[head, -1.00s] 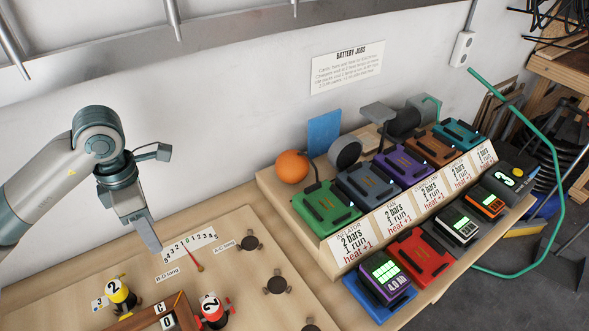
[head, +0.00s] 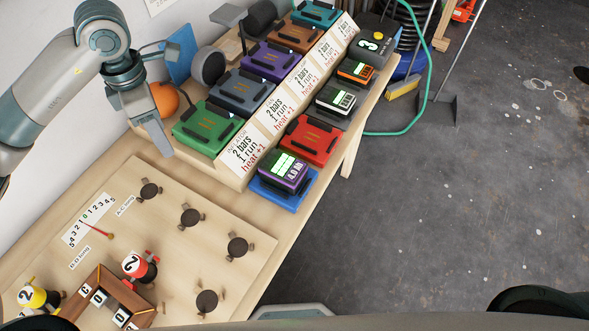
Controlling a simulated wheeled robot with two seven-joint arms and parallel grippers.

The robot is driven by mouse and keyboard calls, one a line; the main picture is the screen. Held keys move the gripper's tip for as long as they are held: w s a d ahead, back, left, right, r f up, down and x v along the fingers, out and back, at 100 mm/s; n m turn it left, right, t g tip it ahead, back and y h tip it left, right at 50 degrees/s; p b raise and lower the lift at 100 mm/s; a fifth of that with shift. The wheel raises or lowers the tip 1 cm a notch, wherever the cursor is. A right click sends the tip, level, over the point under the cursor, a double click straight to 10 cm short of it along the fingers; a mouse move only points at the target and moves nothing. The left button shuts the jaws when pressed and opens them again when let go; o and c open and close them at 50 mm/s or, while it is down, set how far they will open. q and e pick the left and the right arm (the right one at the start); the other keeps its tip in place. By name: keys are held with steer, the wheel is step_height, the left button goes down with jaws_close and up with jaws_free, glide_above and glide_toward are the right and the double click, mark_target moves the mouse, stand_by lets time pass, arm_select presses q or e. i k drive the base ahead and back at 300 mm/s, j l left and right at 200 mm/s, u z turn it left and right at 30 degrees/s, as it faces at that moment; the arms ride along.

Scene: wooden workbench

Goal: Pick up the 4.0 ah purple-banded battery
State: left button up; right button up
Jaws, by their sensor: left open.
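The purple-banded battery (head: 284,168) sits on a blue dock (head: 285,197) at the near end of the lower row. Its top has a lit green display and a label that reads 4.0 Ah. My left gripper (head: 164,153) hangs pointing down, left of the battery and beside the green dock (head: 207,130), apart from the battery. It is open and I see nothing in it. My right gripper is not in view.
A red dock (head: 311,142) stands empty just behind the battery, with other batteries (head: 335,101) beyond. The label strip (head: 256,143) rises to its left. A board with black knobs (head: 190,216) fills the near bench. Floor lies to the right.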

mark_target(282, 171)
steer(key=k+l, duration=0.45)
steer(key=k, duration=0.15)
steer(key=k+l, duration=0.4)
steer(key=k, duration=0.2)
steer(key=k+l, duration=0.45)
steer(key=k, duration=0.15)
